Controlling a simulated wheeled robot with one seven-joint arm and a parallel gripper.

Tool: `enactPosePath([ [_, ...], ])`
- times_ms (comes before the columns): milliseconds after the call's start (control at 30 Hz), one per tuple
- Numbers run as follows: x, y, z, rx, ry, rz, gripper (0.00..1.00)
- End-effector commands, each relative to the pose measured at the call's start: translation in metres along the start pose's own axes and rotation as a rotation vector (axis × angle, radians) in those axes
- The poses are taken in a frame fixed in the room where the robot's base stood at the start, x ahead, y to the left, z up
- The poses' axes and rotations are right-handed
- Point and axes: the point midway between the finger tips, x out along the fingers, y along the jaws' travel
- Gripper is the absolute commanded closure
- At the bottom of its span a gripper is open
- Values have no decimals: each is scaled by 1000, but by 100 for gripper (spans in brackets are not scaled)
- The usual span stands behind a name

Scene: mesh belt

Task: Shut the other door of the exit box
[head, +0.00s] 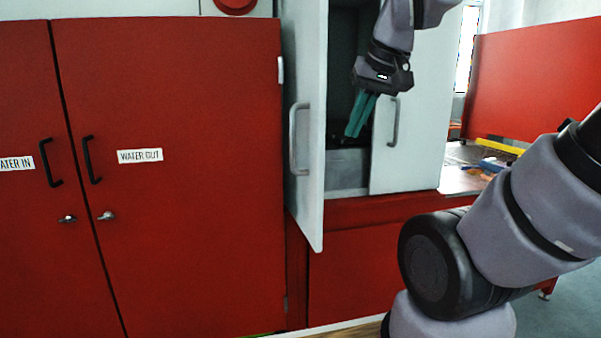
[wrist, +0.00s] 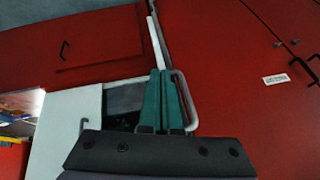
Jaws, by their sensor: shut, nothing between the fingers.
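The exit box is a white cabinet with two doors. Its left door (head: 305,75) stands open, swung out toward me, with a pale bar handle (head: 299,140) on it. Its right door (head: 425,120) looks closed and has a similar handle (head: 393,122). My gripper (head: 355,132), with teal fingers, is shut and empty in front of the dark opening, between the two handles. In the wrist view my fingers (wrist: 165,75) overlap the open door (wrist: 157,40), seen nearly edge-on, and its handle (wrist: 187,100). Whether they touch it I cannot tell. The right door (wrist: 65,120) also shows there.
A red cabinet (head: 190,220) labelled WATER OUT stands left of the exit box. A red base (head: 370,250) is below the box. A table with yellow and blue items (head: 490,160) and a red panel (head: 540,80) are at right. My arm fills the lower right.

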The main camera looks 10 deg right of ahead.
Motion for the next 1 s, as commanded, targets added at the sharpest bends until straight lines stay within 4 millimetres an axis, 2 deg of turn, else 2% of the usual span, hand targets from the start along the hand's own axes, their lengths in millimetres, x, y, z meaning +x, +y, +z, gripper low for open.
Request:
enactPosePath([
  [367, 73, -45, -33, -836, -487, 226, 100],
  [567, 124, -82, -47, -1262, -730, 323, 100],
  [700, 163, -115, -50, -1528, -886, 386, 100],
  [900, 204, -150, -45, -1778, -1037, 450, 100],
  [1000, 214, -159, -42, -1835, -1071, 465, 100],
])
